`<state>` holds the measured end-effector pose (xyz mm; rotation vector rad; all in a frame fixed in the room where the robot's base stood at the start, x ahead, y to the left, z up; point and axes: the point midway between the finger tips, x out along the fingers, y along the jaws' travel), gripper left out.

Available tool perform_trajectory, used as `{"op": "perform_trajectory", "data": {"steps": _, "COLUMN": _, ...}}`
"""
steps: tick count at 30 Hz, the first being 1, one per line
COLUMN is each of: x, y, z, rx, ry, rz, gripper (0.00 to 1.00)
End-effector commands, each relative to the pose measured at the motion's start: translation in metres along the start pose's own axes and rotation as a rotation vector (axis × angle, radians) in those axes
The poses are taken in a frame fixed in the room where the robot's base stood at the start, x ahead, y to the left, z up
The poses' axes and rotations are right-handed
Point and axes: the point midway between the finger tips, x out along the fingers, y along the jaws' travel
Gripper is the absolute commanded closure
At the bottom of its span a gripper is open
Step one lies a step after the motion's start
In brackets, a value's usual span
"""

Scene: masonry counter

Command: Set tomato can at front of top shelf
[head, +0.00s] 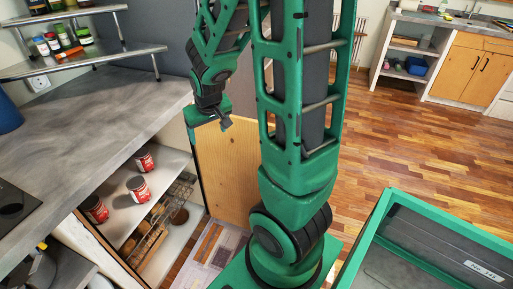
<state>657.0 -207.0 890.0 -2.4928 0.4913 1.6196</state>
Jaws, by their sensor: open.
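Three red cans with pale labels stand on the upper shelf (122,212) of the open cabinet under the counter: one at the back right (145,162), one in the middle (138,189) and one at the front left (97,210). Their labels are too small to read, so I cannot tell which is the tomato can. My gripper (225,123) is open and appears empty. It points down, to the right of the cabinet opening and apart from the cans.
The grey counter (90,105) overhangs the cabinet. A metal rack (80,60) with several jars stands on it. Below the cans are a wire basket (150,235) and round items. A wooden panel (225,170) stands right of the opening. Wooden floor (400,130) is clear at right.

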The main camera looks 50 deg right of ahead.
Motion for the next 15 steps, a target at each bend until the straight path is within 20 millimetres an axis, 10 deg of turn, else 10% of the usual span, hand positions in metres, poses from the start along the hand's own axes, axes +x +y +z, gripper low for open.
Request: {"op": "perform_trajectory", "data": {"steps": 15, "x": -0.153, "y": 0.051, "z": 0.158, "rx": 0.200, "ry": -0.387, "rz": -0.017, "gripper": 0.23}}
